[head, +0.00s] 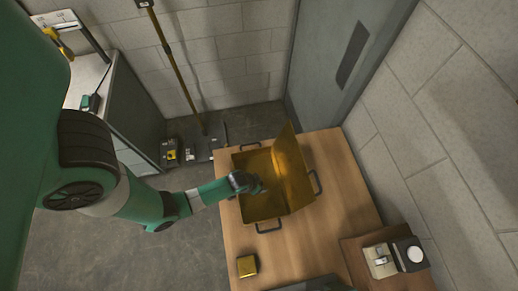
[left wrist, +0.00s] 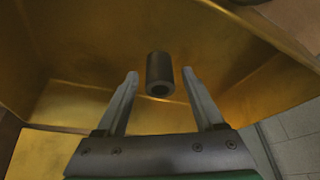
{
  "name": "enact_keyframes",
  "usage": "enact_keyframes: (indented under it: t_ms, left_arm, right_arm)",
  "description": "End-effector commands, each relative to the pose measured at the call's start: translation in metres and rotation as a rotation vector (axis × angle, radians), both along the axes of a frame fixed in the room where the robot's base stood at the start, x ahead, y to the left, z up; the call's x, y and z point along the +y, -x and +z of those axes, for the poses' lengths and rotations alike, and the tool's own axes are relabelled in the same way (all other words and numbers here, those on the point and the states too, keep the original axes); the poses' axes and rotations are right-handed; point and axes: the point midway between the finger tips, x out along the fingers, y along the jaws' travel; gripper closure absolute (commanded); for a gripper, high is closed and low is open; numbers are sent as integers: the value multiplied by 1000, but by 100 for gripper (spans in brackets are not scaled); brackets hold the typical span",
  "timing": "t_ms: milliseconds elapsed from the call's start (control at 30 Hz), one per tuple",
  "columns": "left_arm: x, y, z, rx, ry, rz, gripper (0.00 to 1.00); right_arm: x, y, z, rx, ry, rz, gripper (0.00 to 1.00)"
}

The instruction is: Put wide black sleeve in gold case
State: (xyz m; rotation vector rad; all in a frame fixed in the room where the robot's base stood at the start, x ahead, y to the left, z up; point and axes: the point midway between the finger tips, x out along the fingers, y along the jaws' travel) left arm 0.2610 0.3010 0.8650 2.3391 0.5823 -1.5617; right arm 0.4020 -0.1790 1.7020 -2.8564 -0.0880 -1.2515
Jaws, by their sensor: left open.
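The gold case (head: 262,207) stands open on the wooden table in the head view, its lid raised on the right side. My left gripper (head: 258,187) reaches in over the case from the left. In the left wrist view the gripper (left wrist: 160,92) is open, with its two fingers spread. The black sleeve (left wrist: 160,75), a short dark cylinder with a hole in its end, shows between and just beyond the fingertips, apart from both fingers. Behind it are the gold walls of the case (left wrist: 70,50). I cannot tell whether the sleeve touches the case floor. My right gripper is not in view.
A small gold box (head: 247,265) sits on the wooden table (head: 340,215) near its front left. A device with a white round top (head: 415,255) is on a board at the lower right. A counter stands at the left; a wall borders the right.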

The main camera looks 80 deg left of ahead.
Motion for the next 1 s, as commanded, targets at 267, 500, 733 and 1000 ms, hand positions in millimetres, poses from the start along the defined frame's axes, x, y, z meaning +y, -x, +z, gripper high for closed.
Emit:
enact_keyframes:
  t_ms: [267, 500, 733, 1000]
  left_arm:
    - [-11, 20, 64, 2, 1, -1, 30]
    - [-19, 36, 103, 2, 1, -1, 30]
    - [-21, 40, 110, 0, 0, 0, 30]
    - [-21, 40, 109, 0, 0, 0, 30]
  right_arm:
    - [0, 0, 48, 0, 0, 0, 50]
    - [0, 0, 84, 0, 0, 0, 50]
    - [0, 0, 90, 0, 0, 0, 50]
    - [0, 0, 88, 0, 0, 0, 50]
